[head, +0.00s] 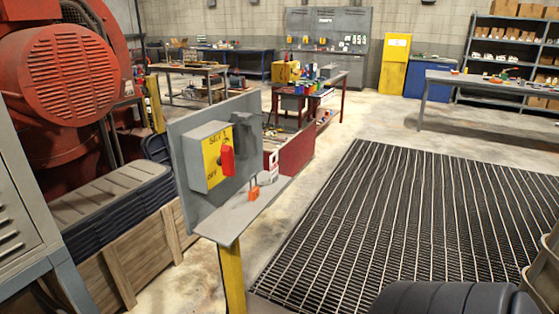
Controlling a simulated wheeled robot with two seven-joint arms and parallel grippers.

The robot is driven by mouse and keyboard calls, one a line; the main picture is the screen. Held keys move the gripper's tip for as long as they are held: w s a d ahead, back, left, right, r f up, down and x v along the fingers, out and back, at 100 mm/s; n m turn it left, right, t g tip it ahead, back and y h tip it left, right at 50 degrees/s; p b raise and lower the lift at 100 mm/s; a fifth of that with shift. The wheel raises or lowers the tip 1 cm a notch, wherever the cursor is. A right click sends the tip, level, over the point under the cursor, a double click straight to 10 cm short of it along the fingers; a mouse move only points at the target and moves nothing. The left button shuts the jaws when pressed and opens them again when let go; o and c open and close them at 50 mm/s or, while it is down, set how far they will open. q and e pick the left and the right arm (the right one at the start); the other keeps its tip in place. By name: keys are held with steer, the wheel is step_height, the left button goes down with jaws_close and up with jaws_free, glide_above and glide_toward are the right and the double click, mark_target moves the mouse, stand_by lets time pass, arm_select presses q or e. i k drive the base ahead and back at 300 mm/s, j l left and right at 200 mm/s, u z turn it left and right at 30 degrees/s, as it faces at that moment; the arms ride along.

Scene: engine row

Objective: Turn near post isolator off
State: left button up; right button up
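The near post isolator is a grey box (202,160) on a grey back panel (182,132), atop a yellow post (231,275). On the small grey shelf (232,222) below sit an orange padlock (253,192) and a white and red tag (273,165). Neither of my grippers shows in the head view.
Large red machinery (70,75) and a wooden crate with dark lids (110,215) stand left of the post. A floor grating (390,220) lies to the right. A red-sided bench (300,150) stands behind. Dark rounded shapes fill the lower right corner.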

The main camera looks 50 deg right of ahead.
mark_target(226, 160)
steer(key=z, duration=1.25)
